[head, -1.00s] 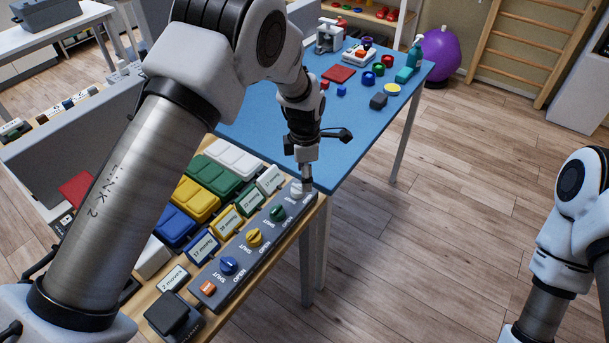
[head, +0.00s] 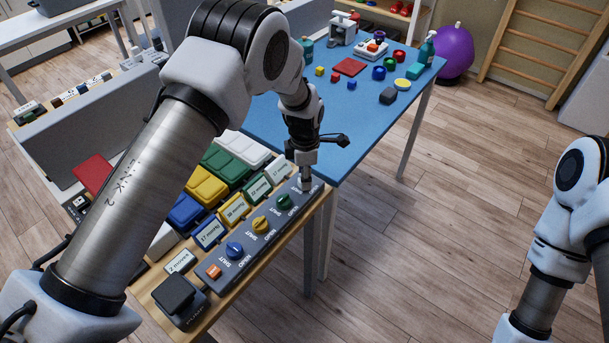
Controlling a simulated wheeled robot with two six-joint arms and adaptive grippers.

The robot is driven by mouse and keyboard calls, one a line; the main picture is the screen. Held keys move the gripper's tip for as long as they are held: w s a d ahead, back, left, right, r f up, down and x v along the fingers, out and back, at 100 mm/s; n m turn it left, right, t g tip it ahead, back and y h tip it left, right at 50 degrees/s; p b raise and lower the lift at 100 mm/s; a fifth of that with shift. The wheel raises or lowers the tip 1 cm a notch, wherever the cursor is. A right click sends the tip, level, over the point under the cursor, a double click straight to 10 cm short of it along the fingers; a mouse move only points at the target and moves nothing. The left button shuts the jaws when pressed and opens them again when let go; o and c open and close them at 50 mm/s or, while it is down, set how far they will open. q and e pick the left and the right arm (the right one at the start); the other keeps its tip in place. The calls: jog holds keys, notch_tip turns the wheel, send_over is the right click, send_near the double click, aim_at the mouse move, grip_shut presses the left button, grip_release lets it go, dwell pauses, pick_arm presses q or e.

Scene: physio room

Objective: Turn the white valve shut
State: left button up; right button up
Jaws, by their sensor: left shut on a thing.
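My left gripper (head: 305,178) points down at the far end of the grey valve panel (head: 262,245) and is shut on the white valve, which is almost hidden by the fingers. The panel also carries a green valve (head: 284,202), a yellow valve (head: 261,225) and a blue valve (head: 235,249) in a row, with OPEN and SHUT printed beside them. I cannot make out how far the white valve is turned. My right arm shows at the right edge, but its gripper is out of the picture.
Coloured boxes, among them a green box (head: 226,164) and a yellow box (head: 206,186), stand left of the panel with labelled cards. A blue table (head: 350,127) with small objects adjoins behind. The floor on the right is clear.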

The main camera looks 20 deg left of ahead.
pick_arm(q)
jog(key=shift+s+f+m, duration=0.2)
jog(key=shift+f+m, duration=0.1)
jog(key=m, duration=0.7)
jog(key=shift+m, duration=0.4)
jog(key=m, duration=0.4)
jog(key=shift+m, duration=0.3)
jog(key=m, duration=0.4)
jog(key=shift+m+p, duration=0.4)
